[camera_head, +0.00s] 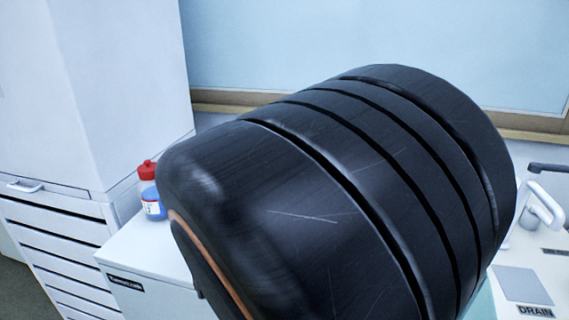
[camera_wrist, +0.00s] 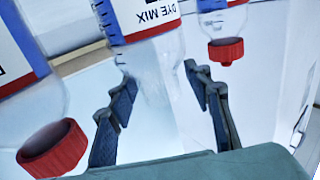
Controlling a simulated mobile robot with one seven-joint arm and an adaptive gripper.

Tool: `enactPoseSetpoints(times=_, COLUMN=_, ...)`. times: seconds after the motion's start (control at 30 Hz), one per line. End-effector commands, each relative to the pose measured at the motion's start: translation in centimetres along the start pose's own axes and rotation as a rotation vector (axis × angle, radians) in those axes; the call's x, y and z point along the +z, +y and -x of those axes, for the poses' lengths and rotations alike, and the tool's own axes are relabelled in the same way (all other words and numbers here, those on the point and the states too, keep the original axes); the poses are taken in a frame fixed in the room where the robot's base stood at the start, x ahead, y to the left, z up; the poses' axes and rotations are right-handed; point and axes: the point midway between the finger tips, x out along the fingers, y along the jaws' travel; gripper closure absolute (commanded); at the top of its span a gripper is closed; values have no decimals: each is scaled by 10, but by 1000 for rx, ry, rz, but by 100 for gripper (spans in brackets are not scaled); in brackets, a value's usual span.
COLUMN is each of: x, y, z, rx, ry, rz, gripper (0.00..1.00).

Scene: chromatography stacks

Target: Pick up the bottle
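Two more bottles with red caps show, one at left (camera_wrist: 20,92) and one at upper right (camera_wrist: 222,18).
My dark arm link hides most of the head view's middle. The bottle stands on a white unit (camera_head: 135,250) beside a tall white cabinet (camera_head: 100,90) with drawers. A sink fitting (camera_head: 540,205) and a "DRAIN" label (camera_head: 535,311) are at right. Neighbouring bottles flank the fingers closely.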

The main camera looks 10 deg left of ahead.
Motion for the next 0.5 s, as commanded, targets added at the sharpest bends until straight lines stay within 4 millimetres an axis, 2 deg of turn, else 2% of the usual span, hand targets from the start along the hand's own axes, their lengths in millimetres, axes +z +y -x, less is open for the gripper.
enactPoseSetpoints(times=0.07, x=0, y=0, z=0, rx=0, ry=0, rz=0, gripper=65)
enactPoseSetpoints(times=0.37, x=0, y=0, z=0, rx=0, ry=0, rz=0, gripper=98)
enactPoseSetpoints(times=0.5, x=0, y=0, z=0, rx=0, ry=0, rz=0, gripper=100)
